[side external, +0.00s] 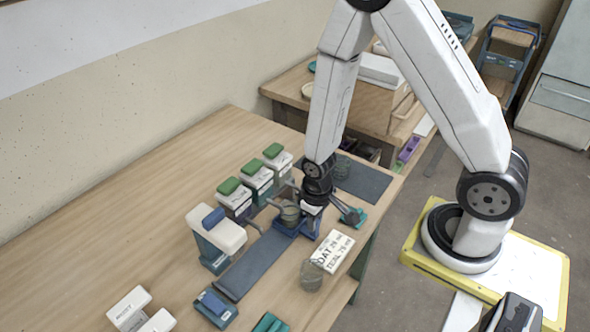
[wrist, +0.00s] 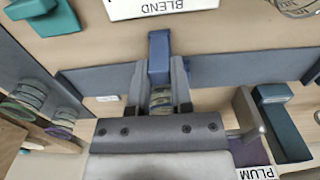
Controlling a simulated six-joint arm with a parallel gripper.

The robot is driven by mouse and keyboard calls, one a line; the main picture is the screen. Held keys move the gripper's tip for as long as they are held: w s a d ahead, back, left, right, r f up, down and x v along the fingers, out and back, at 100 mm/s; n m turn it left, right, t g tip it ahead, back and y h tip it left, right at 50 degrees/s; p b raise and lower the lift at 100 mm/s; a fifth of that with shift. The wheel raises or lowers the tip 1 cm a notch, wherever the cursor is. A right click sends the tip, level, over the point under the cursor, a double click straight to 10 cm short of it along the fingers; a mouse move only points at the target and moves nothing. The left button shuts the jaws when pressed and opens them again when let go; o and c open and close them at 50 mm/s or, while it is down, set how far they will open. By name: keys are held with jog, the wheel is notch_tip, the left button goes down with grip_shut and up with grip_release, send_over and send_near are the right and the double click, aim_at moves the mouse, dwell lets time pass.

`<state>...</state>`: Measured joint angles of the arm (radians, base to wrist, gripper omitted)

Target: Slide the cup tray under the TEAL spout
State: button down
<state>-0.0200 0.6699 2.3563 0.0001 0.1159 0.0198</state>
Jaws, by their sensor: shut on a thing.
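The blue cup tray (side external: 296,228) sits on a long dark grey rail (side external: 248,270) with a cup (side external: 290,214) on it, towards the rail's far end. My gripper (side external: 312,208) is down at the tray. In the wrist view my gripper's fingers (wrist: 159,78) are shut on the tray's blue handle (wrist: 159,48); the cup (wrist: 160,97) shows partly behind it. Three white dispensers with green lids (side external: 256,176) stand behind the rail. A PLUM label (wrist: 258,172) shows at the lower right in the wrist view.
A white-topped station with a blue button (side external: 215,228) stands beside the rail's near part. A dark mat (side external: 362,182) is beyond my gripper. Blue (side external: 215,308) and teal (side external: 351,215) blocks stand nearby.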

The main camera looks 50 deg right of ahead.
jog(key=shift+a, duration=1.6)
jog(key=c, duration=0.6)
grip_release()
notch_tip(320, 180, up, 7)
